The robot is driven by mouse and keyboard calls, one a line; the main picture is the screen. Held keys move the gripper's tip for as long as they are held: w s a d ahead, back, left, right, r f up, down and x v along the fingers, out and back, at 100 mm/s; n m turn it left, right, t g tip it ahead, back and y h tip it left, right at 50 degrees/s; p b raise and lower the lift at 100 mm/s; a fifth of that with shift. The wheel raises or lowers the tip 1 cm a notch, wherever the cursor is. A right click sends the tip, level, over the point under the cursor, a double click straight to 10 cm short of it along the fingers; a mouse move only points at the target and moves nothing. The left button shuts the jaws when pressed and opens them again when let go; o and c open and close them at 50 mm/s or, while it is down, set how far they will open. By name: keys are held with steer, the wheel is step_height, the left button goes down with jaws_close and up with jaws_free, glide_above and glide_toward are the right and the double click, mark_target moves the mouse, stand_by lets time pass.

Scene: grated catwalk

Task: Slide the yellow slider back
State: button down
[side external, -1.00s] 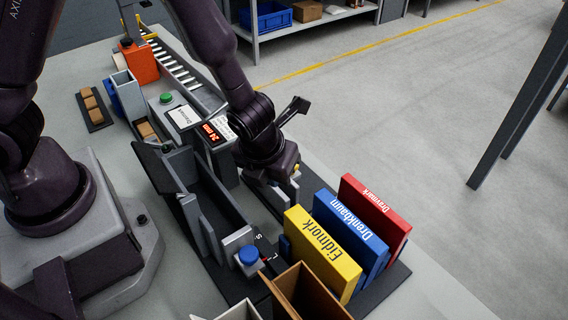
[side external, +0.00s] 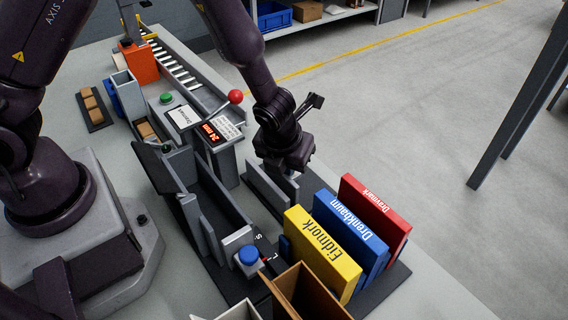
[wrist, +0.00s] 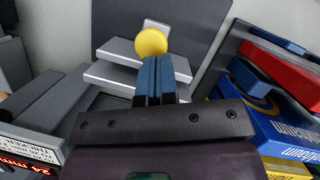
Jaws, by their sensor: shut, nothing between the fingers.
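The yellow slider's round knob (wrist: 151,42) shows in the wrist view, on a grey stepped metal piece (wrist: 130,72). My gripper (wrist: 156,62) is shut and empty, its two blue fingers pressed together. The fingertips lie just in front of the knob's lower edge in that view; I cannot tell whether they touch it. In the side external view my gripper (side external: 291,174) points down over the grey rails behind the yellow box. It hides the knob there.
Yellow (side external: 322,248), blue (side external: 350,243) and red (side external: 376,215) boxes stand close to the right of my gripper. A brown open box (side external: 312,292) is in front.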

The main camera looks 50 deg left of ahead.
steer(key=shift+w, duration=0.85)
